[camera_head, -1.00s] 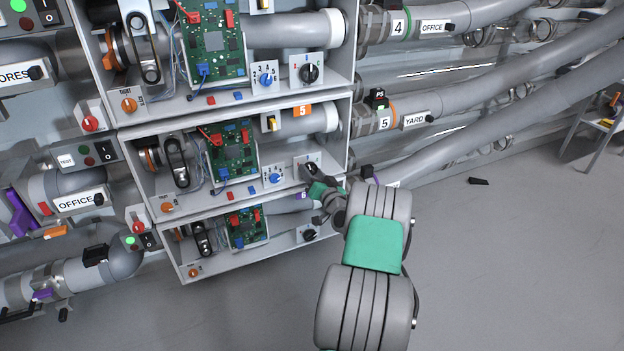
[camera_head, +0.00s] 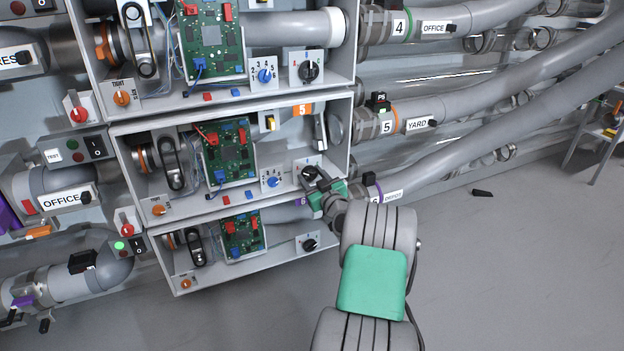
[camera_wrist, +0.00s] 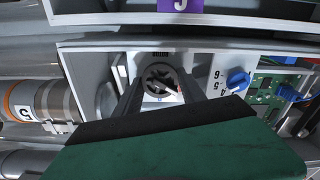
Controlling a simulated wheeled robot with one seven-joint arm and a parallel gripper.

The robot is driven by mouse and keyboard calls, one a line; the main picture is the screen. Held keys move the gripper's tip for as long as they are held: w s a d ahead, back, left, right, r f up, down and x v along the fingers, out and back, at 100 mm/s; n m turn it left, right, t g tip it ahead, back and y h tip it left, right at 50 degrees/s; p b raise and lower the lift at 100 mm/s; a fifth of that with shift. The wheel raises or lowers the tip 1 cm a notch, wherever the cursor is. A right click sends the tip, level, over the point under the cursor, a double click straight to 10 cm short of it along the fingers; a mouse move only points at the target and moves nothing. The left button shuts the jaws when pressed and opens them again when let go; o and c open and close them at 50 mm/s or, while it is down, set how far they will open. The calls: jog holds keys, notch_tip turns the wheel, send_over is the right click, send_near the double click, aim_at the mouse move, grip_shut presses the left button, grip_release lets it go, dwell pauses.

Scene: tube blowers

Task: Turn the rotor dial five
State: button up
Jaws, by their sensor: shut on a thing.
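The rotor dial five is a black round knob (camera_head: 309,173) on a pale plate at the right of the middle box, the one with the orange 5 tag (camera_head: 303,109). In the wrist view the dial (camera_wrist: 160,80) sits between my two dark fingers, with a white pointer mark across it. My gripper (camera_head: 315,181) is shut on the dial from the lower right; it also shows in the wrist view (camera_wrist: 160,93). My fingers and green palm hide part of the plate and its markings in the head view.
A blue numbered dial (camera_head: 272,181) and a circuit board (camera_head: 230,152) are left of the dial. Similar black dials sit in the box above (camera_head: 309,71) and the box below (camera_head: 309,244).

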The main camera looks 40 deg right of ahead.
jog(key=shift+n, duration=0.3)
jog(key=o, duration=1.1)
jog(key=p+v, duration=0.2)
jog(key=v, duration=0.6)
